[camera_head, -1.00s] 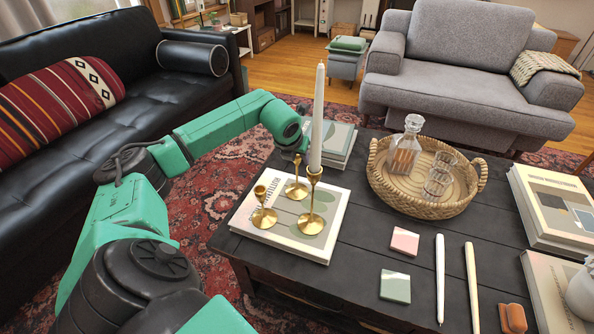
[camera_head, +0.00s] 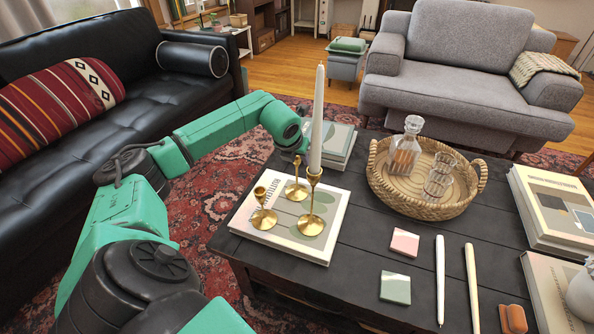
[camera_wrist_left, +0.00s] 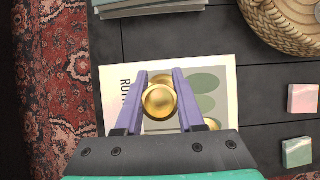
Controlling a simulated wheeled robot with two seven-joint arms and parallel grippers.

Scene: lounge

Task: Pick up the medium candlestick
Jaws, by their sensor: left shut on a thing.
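Three gold candlesticks stand on a white book (camera_head: 240,226) on the dark coffee table. The rear one, which I take as the medium candlestick (camera_head: 297,188), is below my left wrist. The front right one (camera_head: 312,210) is the tallest and holds a white taper candle (camera_head: 318,120). The front left one (camera_head: 263,212) has no candle. My left gripper (camera_wrist_left: 159,85) points down, its fingers on both sides of the medium candlestick's gold top (camera_wrist_left: 160,101), shut on it. The candlestick looks upright; whether its base touches the book is unclear. My right gripper is not in view.
A wicker tray (camera_head: 425,210) with a decanter and glasses stands right of the book. More books (camera_head: 338,148) lie behind the candlesticks. Two small coasters and two loose tapers (camera_head: 440,275) lie at the front right. The tall candle stands close beside my left gripper.

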